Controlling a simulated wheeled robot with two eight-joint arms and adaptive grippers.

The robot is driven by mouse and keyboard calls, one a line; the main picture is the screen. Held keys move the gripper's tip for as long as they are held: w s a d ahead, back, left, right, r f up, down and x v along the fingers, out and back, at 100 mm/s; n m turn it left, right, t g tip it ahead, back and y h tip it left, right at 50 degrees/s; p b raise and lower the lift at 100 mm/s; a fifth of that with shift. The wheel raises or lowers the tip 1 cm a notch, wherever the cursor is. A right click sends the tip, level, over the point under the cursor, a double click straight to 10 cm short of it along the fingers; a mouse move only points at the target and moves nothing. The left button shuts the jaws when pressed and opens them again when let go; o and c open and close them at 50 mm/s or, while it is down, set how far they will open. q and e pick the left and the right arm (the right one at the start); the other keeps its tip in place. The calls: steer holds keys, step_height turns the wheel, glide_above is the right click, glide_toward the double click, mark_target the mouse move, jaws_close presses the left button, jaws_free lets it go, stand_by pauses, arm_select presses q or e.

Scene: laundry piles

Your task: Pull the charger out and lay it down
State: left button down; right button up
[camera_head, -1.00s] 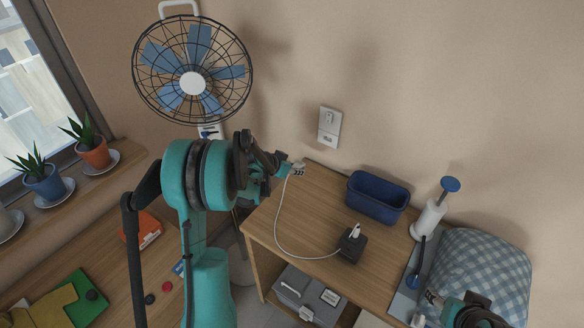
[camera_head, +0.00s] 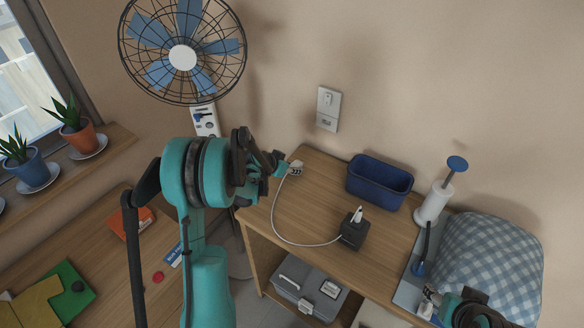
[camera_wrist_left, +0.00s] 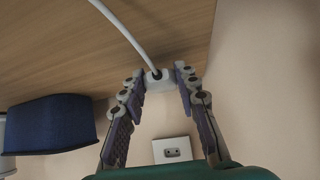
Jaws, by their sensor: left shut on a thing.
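My left gripper (camera_head: 286,167) is shut on a small white charger (camera_head: 296,168) above the wooden cabinet's back left corner. In the left wrist view the charger (camera_wrist_left: 158,77) sits between the two fingertips, with its white cable (camera_wrist_left: 122,27) leading away from it. In the head view the cable (camera_head: 277,225) curves across the cabinet top to a dark block (camera_head: 353,231) with a white piece on top. The wall socket (camera_head: 328,108) is apart from the charger and also shows in the left wrist view (camera_wrist_left: 172,150). My right gripper (camera_head: 430,301) is at the lower right; its fingers are too small to judge.
The cabinet top (camera_head: 312,205) has bare room left of the dark block. A blue bin (camera_head: 379,182) stands at the back. A fan (camera_head: 182,58) stands behind my left arm.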

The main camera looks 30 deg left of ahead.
arm_select(q)
steer(key=shift+f, duration=0.15)
steer(key=c, duration=1)
jaws_free()
steer(key=shift+c, duration=0.2)
steer(key=shift+s, duration=0.1)
steer(key=v, duration=1.2)
steer(key=s+d+r+n+g, duration=0.1)
steer(key=s+d+r, duration=0.4)
steer(key=s+d, duration=0.45)
steer(key=s+d+n+y, duration=0.2)
steer(key=s+d, duration=0.6)
steer(key=s, duration=0.5)
steer(key=shift+s+d+g, duration=0.25)
steer(key=shift+d+g, duration=0.1)
steer(key=shift+g, duration=0.05)
